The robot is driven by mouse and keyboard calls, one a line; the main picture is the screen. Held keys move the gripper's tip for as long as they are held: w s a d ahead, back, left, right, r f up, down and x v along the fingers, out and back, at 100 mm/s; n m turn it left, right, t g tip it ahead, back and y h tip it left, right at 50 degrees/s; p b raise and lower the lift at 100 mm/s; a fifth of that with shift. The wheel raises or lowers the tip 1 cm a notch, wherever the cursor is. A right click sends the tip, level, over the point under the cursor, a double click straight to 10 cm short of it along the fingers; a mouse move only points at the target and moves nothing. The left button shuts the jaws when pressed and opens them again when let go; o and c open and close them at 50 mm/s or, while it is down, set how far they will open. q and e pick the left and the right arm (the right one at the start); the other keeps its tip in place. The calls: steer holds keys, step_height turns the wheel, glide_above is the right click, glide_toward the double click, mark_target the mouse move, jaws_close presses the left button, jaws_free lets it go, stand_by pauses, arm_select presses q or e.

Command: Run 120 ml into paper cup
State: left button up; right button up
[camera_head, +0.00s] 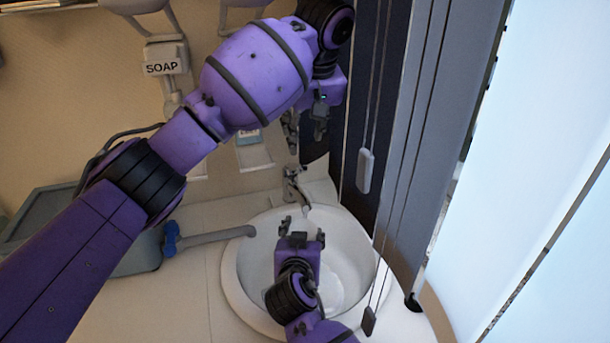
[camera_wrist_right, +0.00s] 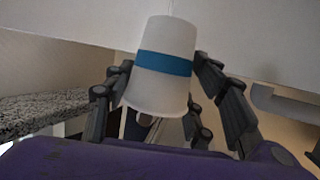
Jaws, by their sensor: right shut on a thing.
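A white paper cup with a blue band (camera_wrist_right: 166,65) is between the fingers of my right gripper (camera_wrist_right: 158,100) in the right wrist view. Its wider end points down in that picture. In the head view my right gripper (camera_head: 301,228) is over the white sink basin (camera_head: 238,275), just in front of the metal tap (camera_head: 292,185). The cup is hard to make out there, and its contents are hidden. I cannot tell whether water is running. My left gripper (camera_head: 305,128) is higher, near the wall behind the tap, with its fingers apart and nothing seen between them.
A soap dispenser (camera_head: 162,67) hangs on the wall. Hanging cords with a grey weight (camera_head: 365,170) and panels border the right side. The counter front left (camera_head: 180,300) is clear.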

mark_target(304, 225)
steer(key=w, duration=0.5)
steer(key=shift+d, duration=0.25)
arm_select(q)
steer(key=shift+w, duration=0.1)
arm_select(e)
steer(key=shift+o, duration=0.2)
steer(key=shift+s, duration=0.15)
stand_by(0.9)
steer(key=s, duration=0.7)
steer(key=shift+s+a, duration=0.15)
steer(key=shift+a, duration=0.15)
arm_select(q)
steer(key=shift+c, duration=0.5)
